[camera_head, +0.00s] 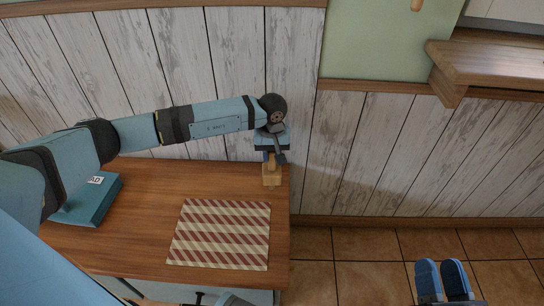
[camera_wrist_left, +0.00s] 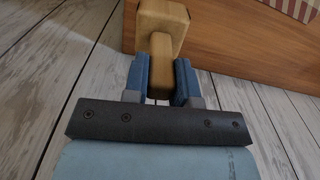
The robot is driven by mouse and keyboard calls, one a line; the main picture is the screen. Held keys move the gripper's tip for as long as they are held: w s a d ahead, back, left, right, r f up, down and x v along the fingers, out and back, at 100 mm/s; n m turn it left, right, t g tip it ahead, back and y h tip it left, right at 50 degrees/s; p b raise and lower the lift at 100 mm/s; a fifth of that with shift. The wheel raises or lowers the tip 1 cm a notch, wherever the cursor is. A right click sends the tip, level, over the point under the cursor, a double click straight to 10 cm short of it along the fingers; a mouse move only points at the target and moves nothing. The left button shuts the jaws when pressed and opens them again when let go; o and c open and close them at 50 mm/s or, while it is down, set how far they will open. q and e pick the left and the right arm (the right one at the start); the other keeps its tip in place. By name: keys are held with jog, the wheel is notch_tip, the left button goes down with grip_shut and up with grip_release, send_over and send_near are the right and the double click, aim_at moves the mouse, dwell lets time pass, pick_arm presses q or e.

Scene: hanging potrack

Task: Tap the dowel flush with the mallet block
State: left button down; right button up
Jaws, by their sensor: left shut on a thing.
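The mallet block (camera_head: 271,177) is a pale wooden block with a handle, at the far right edge of the table. My left gripper (camera_head: 270,159) is shut on its handle. In the left wrist view the handle (camera_wrist_left: 161,62) sits between the two blue fingers, with the block (camera_wrist_left: 163,25) beyond them. I cannot tell whether the block touches the tabletop. My right gripper (camera_head: 442,277) is low at the right, its fingers side by side with almost no gap, nothing seen in it. A light wooden peg-like piece (camera_head: 416,5) shows at the top edge; I cannot tell if it is the dowel.
The wooden table (camera_head: 145,220) carries a red-and-cream striped mat (camera_head: 222,235) and a teal box (camera_head: 91,201) at the left. A wooden shelf with a bracket (camera_head: 485,65) juts from the wall at upper right. White plank panelling runs behind the table. The tiled floor at right shows free room.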

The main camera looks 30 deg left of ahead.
jog(key=shift+r, duration=0.15)
